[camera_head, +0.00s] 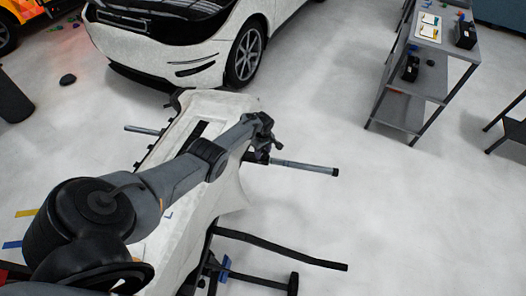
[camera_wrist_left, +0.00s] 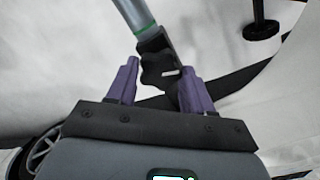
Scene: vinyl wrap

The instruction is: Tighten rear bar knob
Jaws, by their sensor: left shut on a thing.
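My left gripper (camera_head: 265,148) reaches across the white bumper panel (camera_head: 222,103) to its right edge, where a grey bar (camera_head: 305,167) with a dark end sticks out. The knob sits at the end of the grey bar, beside a green ring (camera_wrist_left: 143,27). In the head view the knob is mostly hidden by my gripper. My right gripper is not in view.
A second bar (camera_head: 143,130) sticks out on the panel's left side. Black stand legs (camera_head: 280,252) extend at the lower right. A white car (camera_head: 170,50) stands behind the panel, and a grey shelf cart (camera_head: 425,85) at the upper right. The floor right of the panel is clear.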

